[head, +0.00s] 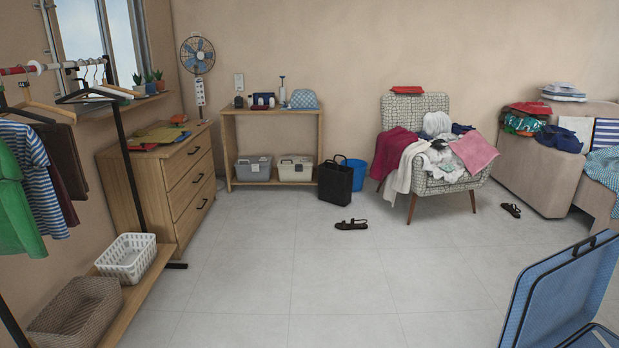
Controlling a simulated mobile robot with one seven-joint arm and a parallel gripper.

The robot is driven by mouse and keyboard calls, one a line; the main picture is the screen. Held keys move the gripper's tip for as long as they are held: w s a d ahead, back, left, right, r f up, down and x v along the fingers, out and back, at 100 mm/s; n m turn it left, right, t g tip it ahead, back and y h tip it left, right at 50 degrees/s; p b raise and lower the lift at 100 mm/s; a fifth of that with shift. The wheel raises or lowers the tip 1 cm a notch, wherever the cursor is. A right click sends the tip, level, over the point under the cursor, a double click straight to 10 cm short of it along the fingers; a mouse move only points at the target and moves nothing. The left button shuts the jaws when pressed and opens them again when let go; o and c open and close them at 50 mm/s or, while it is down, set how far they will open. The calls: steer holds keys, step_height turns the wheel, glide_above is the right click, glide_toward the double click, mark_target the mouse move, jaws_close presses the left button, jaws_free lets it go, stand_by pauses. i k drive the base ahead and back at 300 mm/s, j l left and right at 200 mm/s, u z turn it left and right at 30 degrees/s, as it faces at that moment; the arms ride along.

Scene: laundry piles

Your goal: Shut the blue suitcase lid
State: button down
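The blue suitcase is at the lower right of the head view, partly cut off by the frame's edges. Its lid (563,290) stands raised and open, leaning to the right, with a dark handle on its top edge. A small part of the suitcase base (597,337) shows below the lid at the bottom edge. What is inside the base is mostly out of view. My gripper is not in view.
The tiled floor (300,262) is clear left of the suitcase. Sandals (351,225) lie mid-floor. A chair piled with clothes (437,187) stands behind. A wooden dresser (185,180), clothes rack and baskets (126,258) line the left side. A beige sofa (527,175) is at right.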

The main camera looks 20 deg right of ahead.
mark_target(555, 297)
steer(key=i+z, duration=0.3)
steer(key=i, duration=0.25)
steer(key=i+z, duration=0.25)
steer(key=i, duration=0.35)
steer(key=i+z, duration=0.4)
steer(key=i+j+z, duration=0.15)
steer(key=i+z, duration=0.25)
steer(key=i, duration=0.15)
steer(key=i+l+z, duration=0.1)
steer(key=i+z, duration=0.35)
steer(key=z, duration=0.3)
steer(key=i+z, duration=0.65)
